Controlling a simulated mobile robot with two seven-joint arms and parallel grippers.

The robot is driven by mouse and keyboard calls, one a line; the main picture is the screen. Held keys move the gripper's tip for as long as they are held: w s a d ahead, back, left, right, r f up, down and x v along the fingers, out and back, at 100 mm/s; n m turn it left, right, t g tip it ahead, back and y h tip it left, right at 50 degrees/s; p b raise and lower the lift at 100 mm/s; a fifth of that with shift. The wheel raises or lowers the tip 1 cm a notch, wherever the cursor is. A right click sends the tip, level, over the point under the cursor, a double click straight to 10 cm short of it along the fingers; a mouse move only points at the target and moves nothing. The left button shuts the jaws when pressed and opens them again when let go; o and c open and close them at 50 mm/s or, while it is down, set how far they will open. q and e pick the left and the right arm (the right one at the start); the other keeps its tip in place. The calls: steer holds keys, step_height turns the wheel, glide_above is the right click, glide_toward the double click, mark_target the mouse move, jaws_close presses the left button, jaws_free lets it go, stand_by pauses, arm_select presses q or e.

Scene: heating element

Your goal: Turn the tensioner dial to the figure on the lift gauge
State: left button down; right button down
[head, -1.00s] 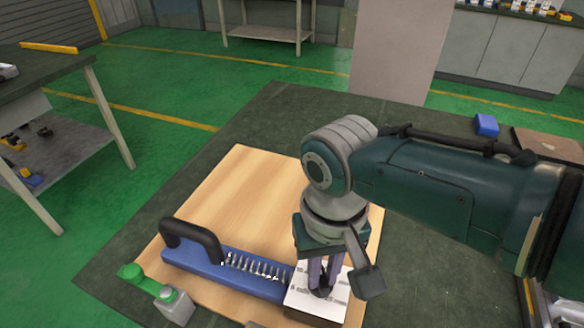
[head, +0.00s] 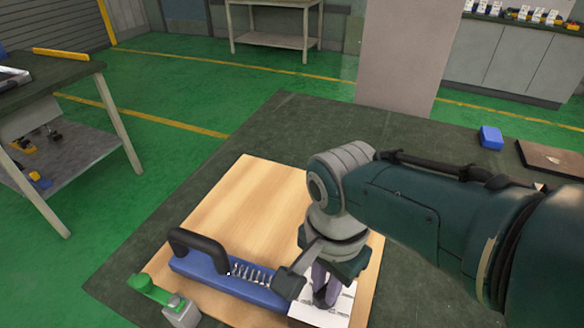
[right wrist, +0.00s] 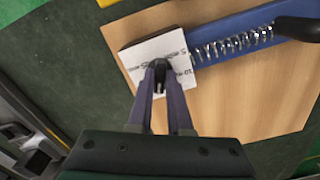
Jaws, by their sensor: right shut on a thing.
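The tensioner dial, a small dark knob (right wrist: 160,68), sits on a white plate with printed marks (right wrist: 143,52) at the end of a blue bar (head: 200,266). My right gripper (head: 325,298) points down over the plate with its fingers shut on the knob. The fingers hide much of the dial and some figures, and its setting is not readable. The blue bar carries a row of metal coils (head: 250,273) and a black handle (head: 195,243). I cannot make out a lift gauge or its figure. My left gripper is not in view.
The blue bar and plate rest on a light wooden board (head: 235,200) on a dark green surface. A green-and-grey piece (head: 178,312) lies beside the board's near left side. A blue block (head: 490,137) and a brown flat panel (head: 555,158) are at the far right.

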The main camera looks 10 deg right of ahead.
mark_target(325, 289)
steer(key=m, duration=0.4)
steer(key=shift+w, duration=0.1)
steer(key=shift+m, duration=1.2)
steer(key=c, duration=0.8)
jaws_free()
steer(key=shift+c, duration=0.2)
step_height(325, 289, up, 10)
steer(key=p, duration=0.7)
